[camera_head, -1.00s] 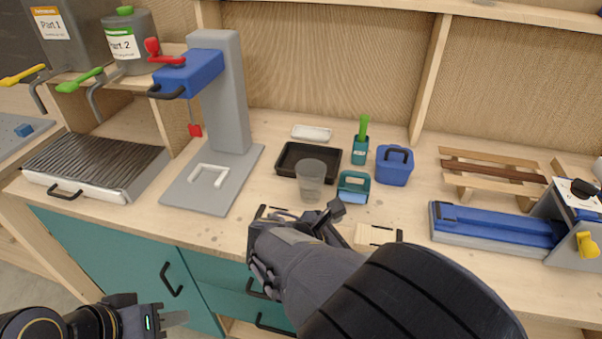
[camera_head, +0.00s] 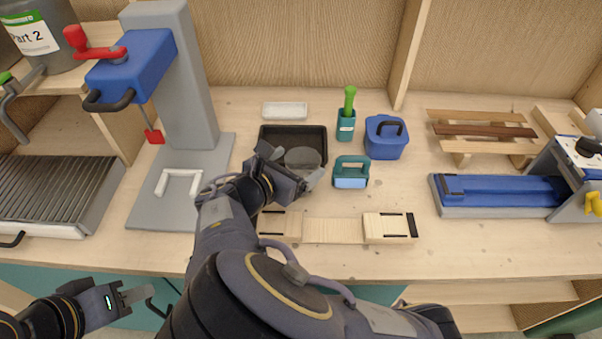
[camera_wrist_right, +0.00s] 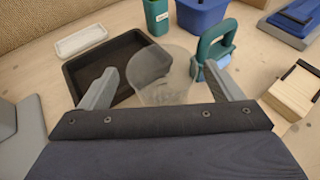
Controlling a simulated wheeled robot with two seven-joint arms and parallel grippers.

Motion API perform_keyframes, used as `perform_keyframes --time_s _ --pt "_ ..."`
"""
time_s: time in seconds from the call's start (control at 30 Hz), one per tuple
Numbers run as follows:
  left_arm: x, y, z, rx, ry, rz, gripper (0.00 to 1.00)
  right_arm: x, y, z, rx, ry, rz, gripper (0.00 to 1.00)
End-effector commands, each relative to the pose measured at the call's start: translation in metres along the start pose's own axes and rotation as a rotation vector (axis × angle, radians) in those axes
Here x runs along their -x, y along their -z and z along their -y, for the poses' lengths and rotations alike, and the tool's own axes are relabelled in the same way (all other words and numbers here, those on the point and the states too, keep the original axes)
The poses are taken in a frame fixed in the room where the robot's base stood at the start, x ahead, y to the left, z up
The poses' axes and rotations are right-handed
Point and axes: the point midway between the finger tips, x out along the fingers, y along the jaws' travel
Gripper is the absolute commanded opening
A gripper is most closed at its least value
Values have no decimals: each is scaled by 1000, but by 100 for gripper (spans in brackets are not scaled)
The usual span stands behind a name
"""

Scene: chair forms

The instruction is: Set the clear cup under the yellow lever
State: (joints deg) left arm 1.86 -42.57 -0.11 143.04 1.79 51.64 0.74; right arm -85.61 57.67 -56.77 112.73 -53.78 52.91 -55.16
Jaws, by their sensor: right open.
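The clear cup (camera_head: 303,159) stands upright beside the front edge of the black tray, partly hidden by my right gripper (camera_head: 292,178). In the right wrist view the cup (camera_wrist_right: 163,80) is between the two spread fingers of the right gripper (camera_wrist_right: 160,72), with no clear grip on it. My left gripper (camera_head: 132,296) is low at the left, in front of the counter and away from the cup. Whether its fingers are apart is unclear. The yellow lever on the Part 1 container is outside the current views.
The black tray (camera_head: 312,137) is just behind the cup, and a teal-handled block (camera_head: 351,173) is close at its right. The grey stand (camera_head: 185,80) with a blue head is to the left. The Part 2 container (camera_head: 30,45) is at the upper left.

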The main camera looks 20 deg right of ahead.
Motion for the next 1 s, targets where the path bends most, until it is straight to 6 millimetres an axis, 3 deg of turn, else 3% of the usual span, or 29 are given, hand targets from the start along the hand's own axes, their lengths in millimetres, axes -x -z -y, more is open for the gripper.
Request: perform_keyframes --time_s 0.2,0.47,0.77,1.0 --pt "0 0 0 0 0 0 36 -27 0 2 0 2 0 86" --pt "0 0 0 0 0 0 36 -29 0 2 0 0 -1 86" --pt "0 0 0 0 0 0 36 -28 0 1 0 0 -1 47" --pt "0 0 0 0 0 0 36 -28 0 1 0 0 -1 47"
